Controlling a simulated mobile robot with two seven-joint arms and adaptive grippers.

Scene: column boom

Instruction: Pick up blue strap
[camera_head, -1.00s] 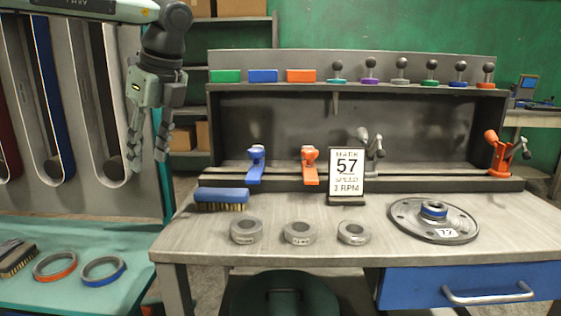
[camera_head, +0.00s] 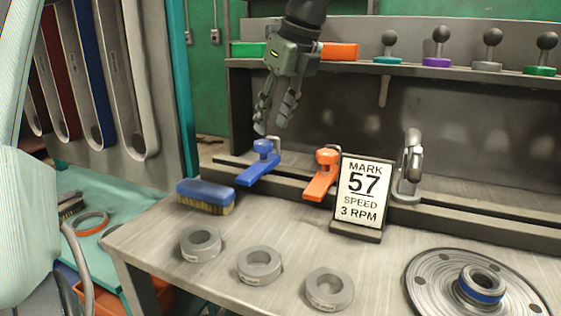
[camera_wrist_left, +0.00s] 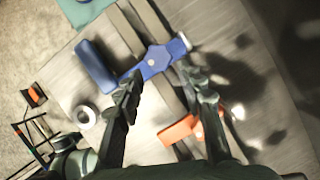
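A blue strap-like piece (camera_head: 259,169) with a round knob lies across the slotted rail at the back of the bench. It also shows in the left wrist view (camera_wrist_left: 158,60). My left gripper (camera_head: 272,119) hangs fingers down above and slightly behind it, apart from it. In the left wrist view the two fingers (camera_wrist_left: 165,82) are spread and empty, with the blue piece beyond the tips. A blue belt loop (camera_head: 91,85) also hangs on the rack at the left. My right gripper is not in view.
An orange strap-like piece (camera_head: 322,177) sits right of the blue one, then a sign (camera_head: 362,193) and a grey clamp (camera_head: 410,165). A blue brush (camera_head: 206,193) lies left. Several grey rings (camera_head: 260,265) line the front. A shelf (camera_head: 400,68) with knobs runs above.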

